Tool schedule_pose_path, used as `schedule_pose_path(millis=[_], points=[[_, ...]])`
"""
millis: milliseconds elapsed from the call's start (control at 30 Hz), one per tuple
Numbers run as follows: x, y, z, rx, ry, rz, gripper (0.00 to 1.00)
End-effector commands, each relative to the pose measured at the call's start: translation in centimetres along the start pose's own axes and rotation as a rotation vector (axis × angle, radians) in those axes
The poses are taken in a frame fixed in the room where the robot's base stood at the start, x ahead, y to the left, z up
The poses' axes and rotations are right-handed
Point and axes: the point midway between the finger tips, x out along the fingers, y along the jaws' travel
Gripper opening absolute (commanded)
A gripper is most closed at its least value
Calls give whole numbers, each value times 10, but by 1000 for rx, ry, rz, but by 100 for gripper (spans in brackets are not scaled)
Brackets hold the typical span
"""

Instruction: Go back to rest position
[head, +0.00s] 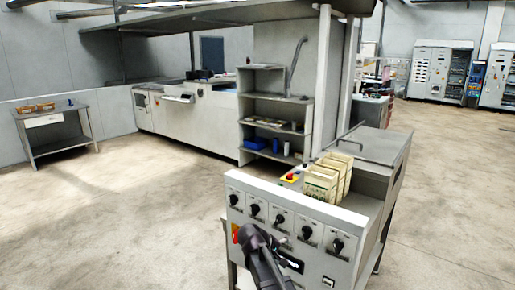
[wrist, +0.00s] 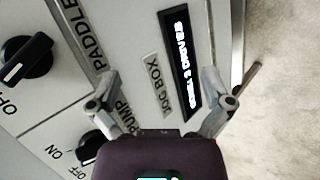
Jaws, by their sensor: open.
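My gripper (wrist: 161,88) is open and empty in the wrist view, its two fingers spread apart in front of a grey control panel. It also shows in the head view (head: 258,240) as a dark shape at the lower front of the grey control console (head: 275,222). Black rotary knobs (wrist: 25,62) lie to the left of the fingers, by the labels PADDLE and PUMP. A JOG BOX label (wrist: 157,85) and a black nameplate (wrist: 182,72) show between the fingers. I cannot tell whether a fingertip touches the panel.
Several cards or tags (head: 325,181) stand on the console top near a red button (head: 291,177) on yellow. A shelf unit (head: 273,108) and a long white machine (head: 195,110) stand behind. A small table (head: 54,133) is at left. Open concrete floor lies left and right.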

Motion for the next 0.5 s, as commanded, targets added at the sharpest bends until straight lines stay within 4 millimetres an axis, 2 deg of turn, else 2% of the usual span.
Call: schedule_pose_path(millis=[33,200,400,500], points=[[2,4,28,43,-19,-60,100],[10,-3,93,193,-74,-278,100],[2,-16,159,366,-133,-527,100],[-7,-21,182,438,-155,-633,100]])
